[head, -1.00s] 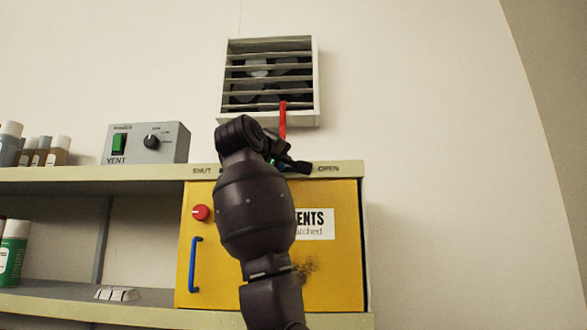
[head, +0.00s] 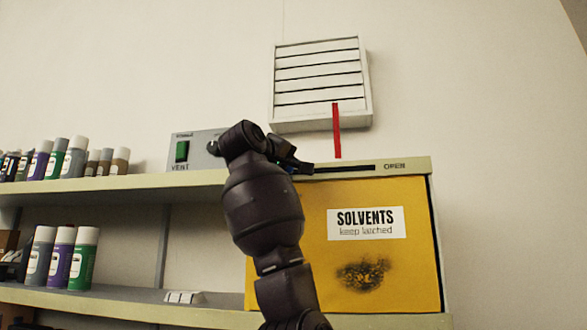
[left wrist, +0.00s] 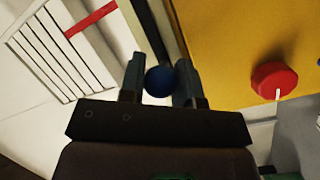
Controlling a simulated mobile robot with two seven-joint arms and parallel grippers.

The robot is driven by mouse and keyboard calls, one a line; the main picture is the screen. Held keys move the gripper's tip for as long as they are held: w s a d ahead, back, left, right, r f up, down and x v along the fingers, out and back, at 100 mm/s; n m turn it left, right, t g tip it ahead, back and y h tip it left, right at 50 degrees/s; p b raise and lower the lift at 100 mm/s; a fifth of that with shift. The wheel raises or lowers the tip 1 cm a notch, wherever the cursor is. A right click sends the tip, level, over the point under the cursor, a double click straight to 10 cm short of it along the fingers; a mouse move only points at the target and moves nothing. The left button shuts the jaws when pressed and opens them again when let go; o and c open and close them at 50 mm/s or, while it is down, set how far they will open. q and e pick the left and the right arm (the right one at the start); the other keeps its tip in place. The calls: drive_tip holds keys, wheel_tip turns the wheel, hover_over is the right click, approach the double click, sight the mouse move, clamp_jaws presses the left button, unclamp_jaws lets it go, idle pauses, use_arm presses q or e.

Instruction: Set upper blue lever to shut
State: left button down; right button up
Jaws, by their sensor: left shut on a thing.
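The upper blue lever's round knob (left wrist: 160,81) sits between the two fingers of my left gripper (left wrist: 160,78) in the left wrist view. The gripper is shut on it. In the head view my left gripper (head: 297,166) is at the left part of the dark slot (head: 345,168) in the shelf's front edge, away from the OPEN label (head: 395,166). My arm hides the knob and the SHUT label there. The vent (head: 320,80) above has its slats closed. My right gripper is not in view.
A red strip (head: 337,130) hangs below the vent. A yellow SOLVENTS cabinet (head: 405,270) stands under the shelf edge. A grey VENT box (head: 190,152) and several bottles (head: 75,158) are on the left. A red knob (left wrist: 272,80) shows in the wrist view.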

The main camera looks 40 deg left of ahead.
use_arm(q)
drive_tip(key=shift+s+a, duration=0.1)
drive_tip(key=c, duration=1.2)
unclamp_jaws()
drive_tip(key=o, duration=0.4)
drive_tip(key=shift+s+a, duration=0.1)
drive_tip(key=shift+a, duration=0.1)
drive_tip(key=shift+d, duration=0.1)
drive_tip(key=shift+d, duration=0.1)
drive_tip(key=shift+s, duration=0.15)
drive_tip(key=b+v, duration=0.2)
drive_tip(key=v, duration=0.8)
drive_tip(key=shift+s+b, duration=0.2)
drive_tip(key=shift+b, duration=0.1)
